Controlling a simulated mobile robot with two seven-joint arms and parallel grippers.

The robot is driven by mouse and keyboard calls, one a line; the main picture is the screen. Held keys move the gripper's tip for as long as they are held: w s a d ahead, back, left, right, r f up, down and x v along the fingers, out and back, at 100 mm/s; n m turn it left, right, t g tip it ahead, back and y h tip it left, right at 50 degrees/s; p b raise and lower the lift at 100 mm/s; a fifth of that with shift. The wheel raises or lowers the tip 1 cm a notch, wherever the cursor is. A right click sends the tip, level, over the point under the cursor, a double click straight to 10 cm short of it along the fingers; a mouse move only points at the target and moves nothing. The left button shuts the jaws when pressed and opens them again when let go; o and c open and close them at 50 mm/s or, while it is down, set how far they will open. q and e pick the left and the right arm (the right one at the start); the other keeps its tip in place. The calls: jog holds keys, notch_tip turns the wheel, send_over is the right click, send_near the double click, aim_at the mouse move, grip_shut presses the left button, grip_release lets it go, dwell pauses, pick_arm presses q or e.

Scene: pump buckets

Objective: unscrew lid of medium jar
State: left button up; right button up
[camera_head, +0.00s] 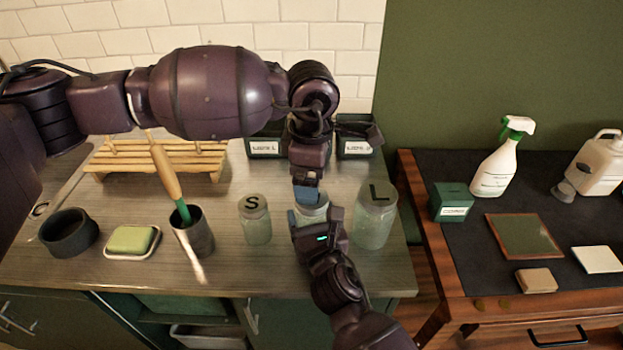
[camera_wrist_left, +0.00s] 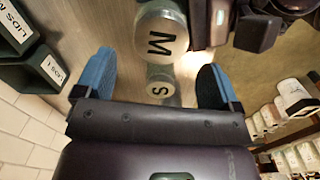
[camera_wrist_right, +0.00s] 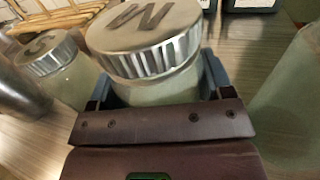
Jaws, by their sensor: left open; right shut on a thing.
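The medium jar (camera_head: 316,208) stands between the small and large jars, mostly hidden behind my grippers in the head view. Its grey ridged lid, marked M (camera_wrist_right: 145,28), sits on top of it in the right wrist view. My right gripper (camera_head: 308,226) is shut around the glass body below the lid, from the front. My left gripper (camera_head: 307,192) points down above the jar and is open. In the left wrist view the M lid (camera_wrist_left: 161,42) lies between and slightly beyond its blue fingertips, apart from them.
The small jar S (camera_head: 256,222) stands left and the large jar L (camera_head: 375,220) close on the right, both lidded. Dark labelled lid bins (camera_head: 265,146) stand behind. A cup with a brush (camera_head: 194,236), soap dish (camera_head: 131,243) and dark ring (camera_head: 68,232) are further left.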

aim_at(312, 219)
pick_arm(q)
jog(key=shift+w+r, duration=0.25)
jog(key=shift+r, duration=0.45)
jog(key=shift+r+m, duration=0.25)
jog(key=shift+m, duration=0.15)
jog(key=m, duration=0.1)
jog(key=r+m, duration=0.1)
jog(key=shift+m, duration=0.3)
jog(key=m, duration=0.4)
jog(key=shift+s+r, duration=0.2)
jog(key=m, duration=0.3)
jog(key=shift+s+f+m, duration=0.1)
jog(key=shift+m, duration=0.3)
jog(key=shift+f, duration=3.95)
jog(key=c, duration=0.9)
jog(key=n, duration=0.6)
jog(key=shift+n, duration=0.4)
jog(key=shift+c, duration=0.2)
